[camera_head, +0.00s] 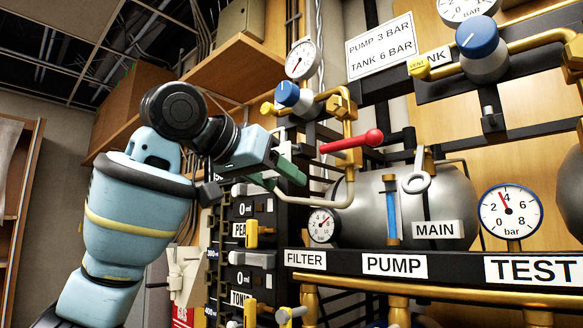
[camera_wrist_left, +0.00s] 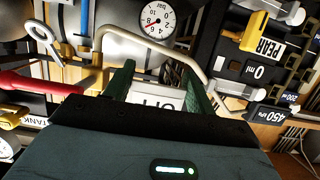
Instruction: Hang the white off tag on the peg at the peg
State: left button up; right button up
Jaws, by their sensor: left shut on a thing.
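My left gripper (camera_head: 281,173) is raised in front of the rack, close to a bent beige pipe (camera_head: 336,201). In the left wrist view, its two green fingers (camera_wrist_left: 158,82) are shut on a white tag (camera_wrist_left: 172,98) with dark lettering, partly hidden by the gripper body. I cannot single out the peg with certainty in either view. My right gripper is in neither view.
A red-handled lever (camera_head: 351,141) and a blue-knobbed valve (camera_head: 289,96) are just right of and above the gripper. A grey tank (camera_head: 444,203) with a pale ring (camera_head: 416,183) stands farther right. Labelled dispensers (camera_head: 240,208) are below. Free room lies left of the arm.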

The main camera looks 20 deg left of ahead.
pick_arm(q)
jog(key=v, duration=0.6)
jog(key=shift+s+f, duration=0.3)
dwell(1.0)
jog(key=shift+a, duration=0.15)
dwell(1.2)
